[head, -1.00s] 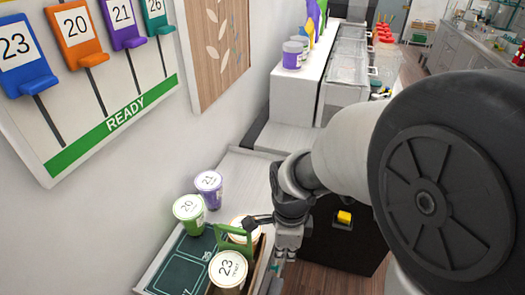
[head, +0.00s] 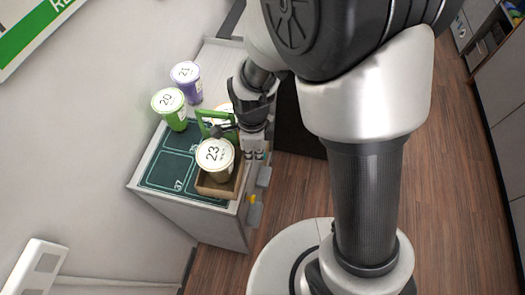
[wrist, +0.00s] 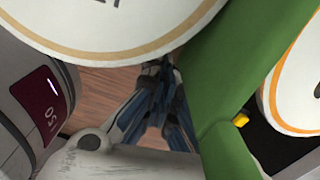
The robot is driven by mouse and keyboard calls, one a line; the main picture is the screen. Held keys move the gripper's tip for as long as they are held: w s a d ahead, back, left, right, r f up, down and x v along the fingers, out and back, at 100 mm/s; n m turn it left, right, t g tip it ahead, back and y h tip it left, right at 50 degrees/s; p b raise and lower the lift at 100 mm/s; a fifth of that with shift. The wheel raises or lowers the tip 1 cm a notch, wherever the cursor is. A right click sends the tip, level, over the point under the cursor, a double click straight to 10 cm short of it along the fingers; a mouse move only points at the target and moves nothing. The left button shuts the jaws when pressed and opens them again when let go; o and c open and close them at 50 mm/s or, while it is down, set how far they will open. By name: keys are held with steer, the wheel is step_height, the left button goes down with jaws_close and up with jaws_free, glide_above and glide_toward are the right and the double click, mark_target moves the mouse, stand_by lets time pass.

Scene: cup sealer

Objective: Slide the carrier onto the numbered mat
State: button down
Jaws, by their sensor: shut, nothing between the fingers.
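The carrier (head: 231,188) is a brown open box with a green handle (head: 203,125), standing upright at the right edge of the counter top. It holds a cup with lid 23 (head: 215,155) and another pale-lidded cup behind, mostly hidden. The dark green numbered mat (head: 163,170) lies left of the carrier, with 37 readable; I cannot tell how far the carrier overlaps it.
A green cup 20 (head: 169,105) and a purple cup 21 (head: 186,80) stand behind the mat. A wall is close on the left. Wooden floor (head: 470,180) is open on the right. A grey device with a display (wrist: 42,100) shows in the wrist view.

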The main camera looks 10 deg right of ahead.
steer(key=shift+a, duration=0.1)
steer(key=shift+w+a, duration=0.2)
steer(key=shift+a, duration=0.65)
